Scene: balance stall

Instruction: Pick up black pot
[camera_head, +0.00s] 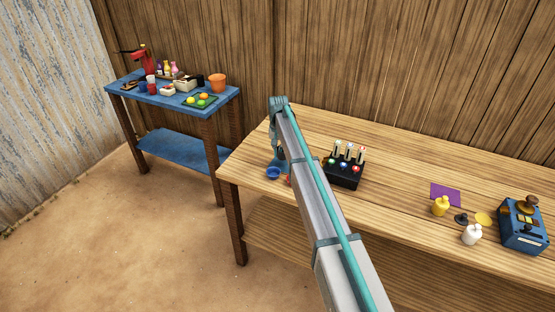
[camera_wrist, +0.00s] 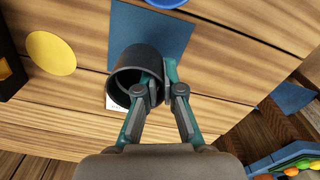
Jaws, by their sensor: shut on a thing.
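The black pot (camera_wrist: 128,68) shows in the wrist view, with its open mouth turned toward the camera. My gripper (camera_wrist: 157,80) is shut on the pot's wall at its right side. One finger is at the mouth and the other lies along the outside. The pot overlaps a blue square mat (camera_wrist: 165,35) and a small white label. I cannot tell whether it touches the table. In the head view my gripper (camera_head: 279,162) is over the left end of the wooden table (camera_head: 250,150), and my arm hides the pot.
A yellow disc (camera_wrist: 50,53) lies left of the pot. A blue bowl (camera_head: 273,174) is near the table's left front edge. A black box with levers (camera_head: 344,175) stands to the right of my gripper. A blue side table (camera_head: 150,98) with several items stands at the left.

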